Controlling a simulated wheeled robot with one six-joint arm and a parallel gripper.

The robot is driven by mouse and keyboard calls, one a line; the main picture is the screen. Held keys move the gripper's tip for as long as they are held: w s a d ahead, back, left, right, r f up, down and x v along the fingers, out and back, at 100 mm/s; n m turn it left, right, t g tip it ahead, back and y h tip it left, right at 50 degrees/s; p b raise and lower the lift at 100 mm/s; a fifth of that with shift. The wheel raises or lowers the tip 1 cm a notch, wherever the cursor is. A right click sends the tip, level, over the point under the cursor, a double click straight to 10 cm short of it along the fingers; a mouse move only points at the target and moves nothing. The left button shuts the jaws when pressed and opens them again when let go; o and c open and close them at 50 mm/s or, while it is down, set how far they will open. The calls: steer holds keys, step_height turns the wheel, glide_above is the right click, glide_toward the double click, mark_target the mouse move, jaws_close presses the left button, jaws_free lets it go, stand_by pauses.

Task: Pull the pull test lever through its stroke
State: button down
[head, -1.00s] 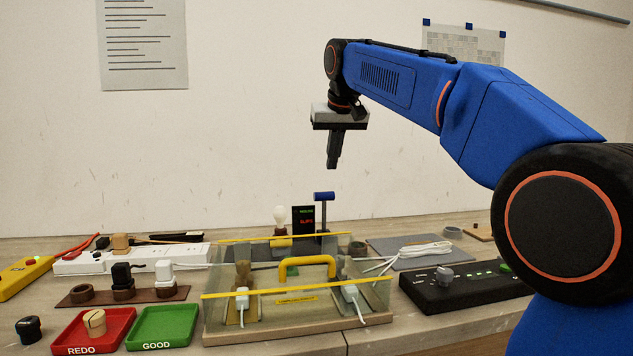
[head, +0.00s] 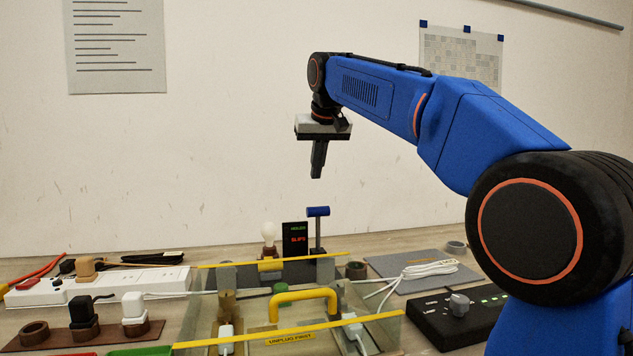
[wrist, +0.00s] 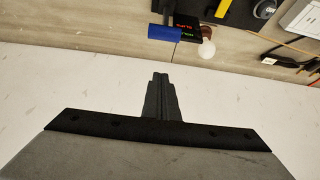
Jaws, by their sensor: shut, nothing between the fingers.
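The pull test lever (head: 318,212) stands upright at the back of the bench, with a blue cross handle on a dark post. A small black display (head: 294,236) with green and red text is just left of it. My gripper (head: 317,176) is shut and empty, pointing down in the air above the lever and apart from it. In the wrist view my shut fingers (wrist: 160,78) point toward the blue lever handle (wrist: 163,32), with a gap between them.
A clear-sided box with yellow edges and a yellow handle (head: 306,293) stands in front of the lever. A light bulb (head: 268,232) is left of the display. A grey mat (head: 385,268) with white cable lies to the right, near a black switch panel (head: 435,322).

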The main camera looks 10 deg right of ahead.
steer(key=shift+w+f, duration=0.15)
steer(key=shift+f, duration=2)
steer(key=shift+w+f, duration=0.1)
steer(key=shift+f, duration=2)
